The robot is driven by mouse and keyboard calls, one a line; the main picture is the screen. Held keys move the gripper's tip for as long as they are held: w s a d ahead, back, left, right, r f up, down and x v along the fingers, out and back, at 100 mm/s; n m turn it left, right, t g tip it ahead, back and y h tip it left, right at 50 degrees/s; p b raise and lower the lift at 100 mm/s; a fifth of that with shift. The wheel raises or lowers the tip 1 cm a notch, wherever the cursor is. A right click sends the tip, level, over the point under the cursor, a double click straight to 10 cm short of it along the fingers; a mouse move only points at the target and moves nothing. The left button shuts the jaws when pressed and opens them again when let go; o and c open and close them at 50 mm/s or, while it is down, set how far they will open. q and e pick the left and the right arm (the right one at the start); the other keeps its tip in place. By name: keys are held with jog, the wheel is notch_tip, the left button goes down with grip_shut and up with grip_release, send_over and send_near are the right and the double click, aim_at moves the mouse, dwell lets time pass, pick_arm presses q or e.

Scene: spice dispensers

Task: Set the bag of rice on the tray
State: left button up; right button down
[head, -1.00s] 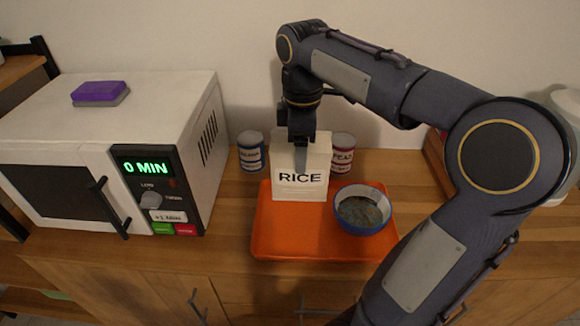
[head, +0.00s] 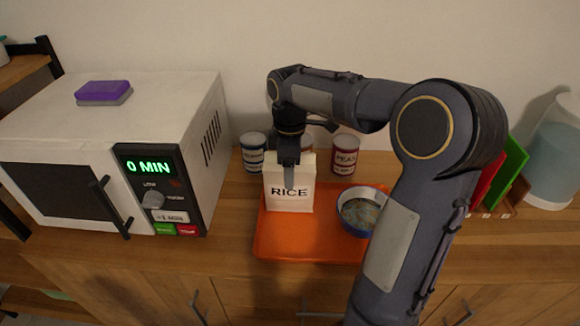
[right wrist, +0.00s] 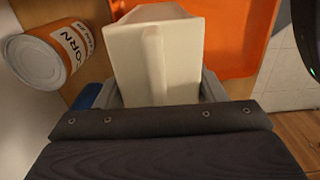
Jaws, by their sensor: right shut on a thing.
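The bag of rice (head: 289,194) is a cream, box-shaped bag with "RICE" on its front. It is upright at the back left part of the orange tray (head: 290,242); whether its base touches the tray is hard to tell. My right gripper (head: 289,176) comes from above and is shut on the top of the bag. In the right wrist view the bag (right wrist: 165,50) fills the space between the fingers, with the orange tray (right wrist: 236,40) beyond it. A blue bowl (head: 358,212) with something inside sits on the tray's right side, partly behind my arm. My left gripper is out of view.
Cans stand behind the tray: a blue-labelled can (head: 252,153), a red peas can (head: 345,155), and one mostly hidden between them. The corn can (right wrist: 50,52) shows in the right wrist view. A microwave (head: 110,150) stands left; colored boards (head: 500,175) and a canister (head: 552,150) right.

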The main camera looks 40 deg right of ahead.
jog(key=shift+c, duration=1.6)
grip_release()
jog(key=shift+f, duration=0.15)
notch_tip(320, 180, up, 12)
jog(key=shift+r+p, duration=0.2)
jog(key=shift+p, duration=0.75)
jog(key=s+a+f+m+t+y, duration=0.2)
jog(key=s+a+f+m, duration=0.3)
jog(key=s, duration=0.4)
jog(key=s+a+f+m+t+y, duration=0.1)
jog(key=s+a+f+m+t, duration=0.2)
jog(key=s+a+f+m, duration=0.3)
jog(key=s+a, duration=0.3)
jog(key=s, duration=0.1)
jog(key=shift+s+f+m+t+y, duration=0.15)
jog(key=shift+f+m+t+y, duration=0.15)
jog(key=shift+m+y, duration=0.1)
